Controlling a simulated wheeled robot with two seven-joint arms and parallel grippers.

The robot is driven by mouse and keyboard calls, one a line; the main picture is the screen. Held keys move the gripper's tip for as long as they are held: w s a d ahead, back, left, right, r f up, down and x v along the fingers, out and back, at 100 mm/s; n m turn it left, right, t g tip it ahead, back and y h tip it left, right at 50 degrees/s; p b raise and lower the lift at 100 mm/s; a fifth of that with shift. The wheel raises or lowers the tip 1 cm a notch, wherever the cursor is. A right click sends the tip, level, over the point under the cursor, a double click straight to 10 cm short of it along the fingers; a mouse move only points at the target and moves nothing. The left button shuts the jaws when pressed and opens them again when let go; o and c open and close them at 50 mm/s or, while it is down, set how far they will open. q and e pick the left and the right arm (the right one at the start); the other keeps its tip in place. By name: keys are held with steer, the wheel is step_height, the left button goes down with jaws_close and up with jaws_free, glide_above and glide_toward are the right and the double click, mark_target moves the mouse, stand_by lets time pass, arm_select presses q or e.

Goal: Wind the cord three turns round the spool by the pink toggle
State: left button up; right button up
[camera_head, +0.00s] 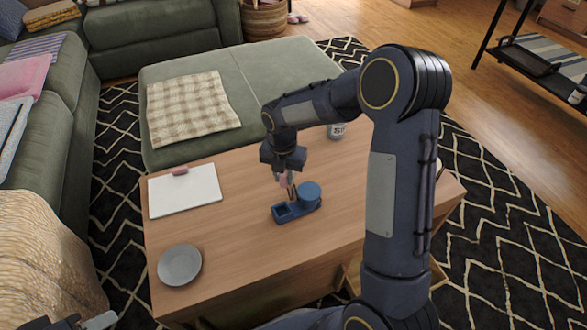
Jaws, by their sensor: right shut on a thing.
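The blue spool (310,190) stands upright at the right end of a blue base (284,215) on the wooden table. The base has an open square recess at its left end. My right gripper (286,184) points down just left of the spool, above the base. It is shut on the small pink toggle, which is mostly hidden between the fingers. The cord is too fine to make out clearly, and I cannot tell any turns on the spool. A bit of my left gripper (98,321) shows at the bottom left edge; its jaws cannot be judged.
A white board (185,195) with a reddish piece on it and a grey plate (180,265) lie on the table's left part. A white can (337,131) stands behind my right arm. The wood (235,240) between plate and base is clear. A green ottoman adjoins the table's far side.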

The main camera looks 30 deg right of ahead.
steer(key=s+a, duration=0.1)
steer(key=s, duration=0.1)
steer(key=s+a, duration=0.1)
steer(key=s, duration=0.1)
steer(key=shift+a, duration=0.4)
steer(key=s, duration=0.4)
steer(key=s+d, duration=0.1)
steer(key=s, duration=0.1)
steer(key=shift+r, duration=0.1)
steer(key=s+d, duration=0.1)
steer(key=d, duration=0.1)
steer(key=s+d+p, duration=0.1)
steer(key=s+d, duration=0.1)
steer(key=shift+s+d, duration=0.2)
steer(key=shift+d, duration=0.1)
steer(key=w+d+p, duration=0.1)
steer(key=d, duration=0.1)
steer(key=w+d+p, duration=0.1)
steer(key=d+p, duration=0.1)
steer(key=d, duration=0.1)
steer(key=w+d+p, duration=0.1)
steer(key=w+d, duration=0.1)
steer(key=d, duration=0.1)
steer(key=shift+w+d, duration=0.1)
steer(key=shift+d, duration=0.15)
steer(key=shift+w+d+p, duration=0.45)
steer(key=shift+w+d, duration=0.1)
steer(key=shift+w, duration=0.15)
